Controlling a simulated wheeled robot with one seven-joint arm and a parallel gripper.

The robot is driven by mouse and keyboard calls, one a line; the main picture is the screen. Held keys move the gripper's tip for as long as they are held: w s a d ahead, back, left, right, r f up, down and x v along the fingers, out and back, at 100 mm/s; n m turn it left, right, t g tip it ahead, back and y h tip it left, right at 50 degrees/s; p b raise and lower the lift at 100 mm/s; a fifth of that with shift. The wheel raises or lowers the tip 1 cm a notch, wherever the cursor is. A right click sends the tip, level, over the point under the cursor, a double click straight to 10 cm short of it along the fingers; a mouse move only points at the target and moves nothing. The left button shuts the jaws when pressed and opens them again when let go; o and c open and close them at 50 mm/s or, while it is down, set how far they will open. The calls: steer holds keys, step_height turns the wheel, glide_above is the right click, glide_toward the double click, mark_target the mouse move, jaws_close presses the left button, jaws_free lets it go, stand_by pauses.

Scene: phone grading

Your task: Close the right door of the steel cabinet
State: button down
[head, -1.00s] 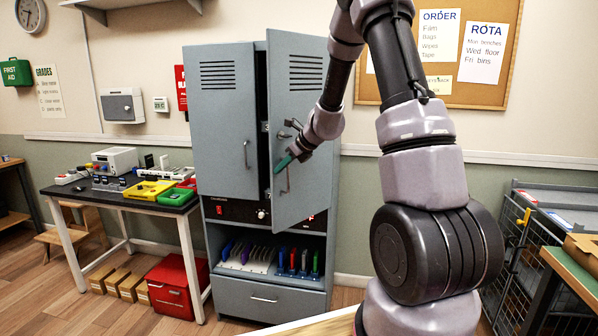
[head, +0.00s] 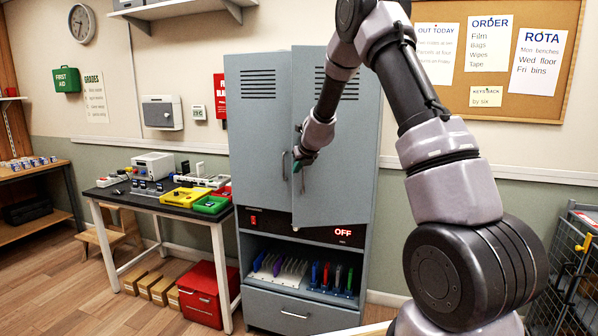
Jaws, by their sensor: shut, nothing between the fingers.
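The steel cabinet (head: 258,210) stands against the back wall, grey, with two tall upper doors. The left door (head: 256,130) looks closed. The right door (head: 345,150) stands slightly ajar, its free left edge a little forward of the left door. My gripper (head: 299,167) is shut and empty at that free edge, about mid-height, in front of the right door. I cannot tell whether it touches the door. The right door's handle is mostly hidden by my gripper and wrist. The left door's handle (head: 284,165) shows just beside it.
Below the doors are a panel reading OFF (head: 345,233), an open shelf with coloured phones and racks, and a drawer (head: 295,312). A bench (head: 150,200) with trays and a red box (head: 203,290) stand left. A wire cage (head: 570,260) stands right.

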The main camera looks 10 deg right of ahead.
steer(key=w+d+m+h, duration=0.2)
steer(key=w+m+h, duration=0.3)
steer(key=w, duration=0.8)
steer(key=shift+w+d+r+m+g, duration=0.15)
steer(key=shift+d+m+g, duration=0.2)
steer(key=shift+m, duration=0.75)
